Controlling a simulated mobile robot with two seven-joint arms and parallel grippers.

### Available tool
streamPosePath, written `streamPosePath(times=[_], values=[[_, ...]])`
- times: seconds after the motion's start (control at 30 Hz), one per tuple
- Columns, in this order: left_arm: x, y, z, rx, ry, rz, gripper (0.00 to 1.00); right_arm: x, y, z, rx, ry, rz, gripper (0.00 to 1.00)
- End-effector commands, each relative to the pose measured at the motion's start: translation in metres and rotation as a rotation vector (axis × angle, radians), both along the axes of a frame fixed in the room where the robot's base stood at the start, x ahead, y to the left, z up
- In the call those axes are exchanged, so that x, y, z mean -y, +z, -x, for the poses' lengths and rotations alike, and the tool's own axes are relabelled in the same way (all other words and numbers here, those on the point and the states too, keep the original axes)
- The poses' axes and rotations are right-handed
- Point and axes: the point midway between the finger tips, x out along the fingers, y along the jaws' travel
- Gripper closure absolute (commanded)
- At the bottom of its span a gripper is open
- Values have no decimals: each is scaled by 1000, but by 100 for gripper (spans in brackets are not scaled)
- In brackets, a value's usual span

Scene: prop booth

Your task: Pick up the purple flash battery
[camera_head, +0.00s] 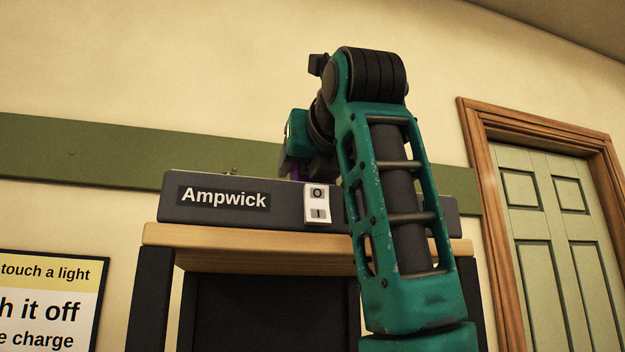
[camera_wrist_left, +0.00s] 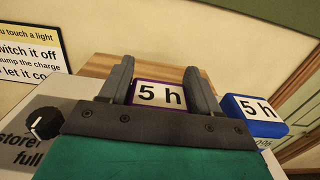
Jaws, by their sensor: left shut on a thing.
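The purple flash battery (camera_wrist_left: 158,96) shows a white "5 h" label in the left wrist view. It sits between the two grey fingers of my left gripper (camera_wrist_left: 157,73), which is shut on it. The gripper's mount hides the battery's lower part. In the head view only a sliver of purple (camera_head: 297,173) shows below my teal wrist, behind the top edge of the dark Ampwick unit (camera_head: 222,197). I cannot tell whether the battery is seated or lifted. My right gripper is in neither view.
A blue battery (camera_wrist_left: 255,112), also labelled "5 h", stands close to the right of my left gripper. A black knob (camera_wrist_left: 43,124) is on the left of the unit's panel. The unit has a white O/I switch (camera_head: 317,203) and stands on a wooden top (camera_head: 200,237).

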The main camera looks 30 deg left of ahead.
Motion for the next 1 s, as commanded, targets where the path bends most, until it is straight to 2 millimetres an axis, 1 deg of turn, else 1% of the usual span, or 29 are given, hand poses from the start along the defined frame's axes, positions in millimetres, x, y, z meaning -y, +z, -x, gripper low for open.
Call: streamPosePath(times=[0.03, 0.07, 0.43, 0.63, 0.77, 0.87, 1.0], values=[[0, 0, 0, 0, 0, 0, 51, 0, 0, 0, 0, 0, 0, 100], [0, 0, 0, 0, 0, 0, 54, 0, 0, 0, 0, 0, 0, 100], [0, 1, 1, 2, 0, -1, 89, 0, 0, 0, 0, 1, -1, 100], [0, 3, 1, 2, 0, -1, 89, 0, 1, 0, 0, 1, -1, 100], [0, 12, 1, 3, 0, 0, 89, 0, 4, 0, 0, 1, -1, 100], [0, 28, 1, 3, 0, -2, 89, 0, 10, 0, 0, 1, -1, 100], [0, 59, 2, 4, 0, -2, 89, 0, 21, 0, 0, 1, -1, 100]])
